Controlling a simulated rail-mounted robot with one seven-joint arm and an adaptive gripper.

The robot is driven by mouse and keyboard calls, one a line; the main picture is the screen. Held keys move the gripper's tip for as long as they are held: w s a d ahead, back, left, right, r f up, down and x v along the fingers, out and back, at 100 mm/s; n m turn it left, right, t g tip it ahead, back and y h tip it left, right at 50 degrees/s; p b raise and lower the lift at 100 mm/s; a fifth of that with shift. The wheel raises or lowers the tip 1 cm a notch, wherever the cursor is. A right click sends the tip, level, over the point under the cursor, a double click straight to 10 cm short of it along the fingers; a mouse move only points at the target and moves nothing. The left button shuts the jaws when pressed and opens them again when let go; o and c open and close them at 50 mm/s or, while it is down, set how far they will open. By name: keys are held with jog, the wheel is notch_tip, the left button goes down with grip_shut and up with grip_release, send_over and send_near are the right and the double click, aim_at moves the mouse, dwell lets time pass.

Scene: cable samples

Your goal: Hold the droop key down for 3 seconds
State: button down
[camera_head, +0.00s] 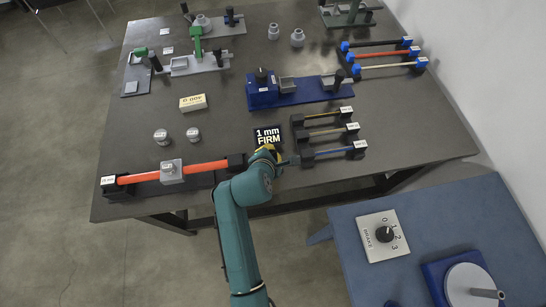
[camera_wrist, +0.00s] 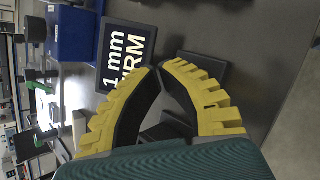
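My gripper (camera_head: 268,150) is low over the dark table, just below a black display (camera_head: 267,136) reading "1 mm FIRM". In the wrist view the yellow-and-black fingers (camera_wrist: 159,69) curve together and their tips meet or nearly meet, with nothing seen between them. The display also shows there, left of and beyond the tips (camera_wrist: 126,45). A dark flat square block (camera_wrist: 207,70) lies just right of the tips, partly behind the right finger. No droop key label is readable, so I cannot tell whether this block is the key. Contact is unclear.
A red-orange cable sample (camera_head: 205,168) spans black supports left of my gripper, with a grey block (camera_head: 171,171) on it. Thinner samples on black holders (camera_head: 325,133) stand to the right. A blue fixture (camera_head: 263,96) stands behind the display. A BRAKE dial panel (camera_head: 383,236) is at the lower right.

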jog(key=shift+r, duration=0.15)
notch_tip(320, 180, up, 5)
jog(key=p, duration=0.6)
jog(key=shift+r, duration=0.15)
dwell(0.4)
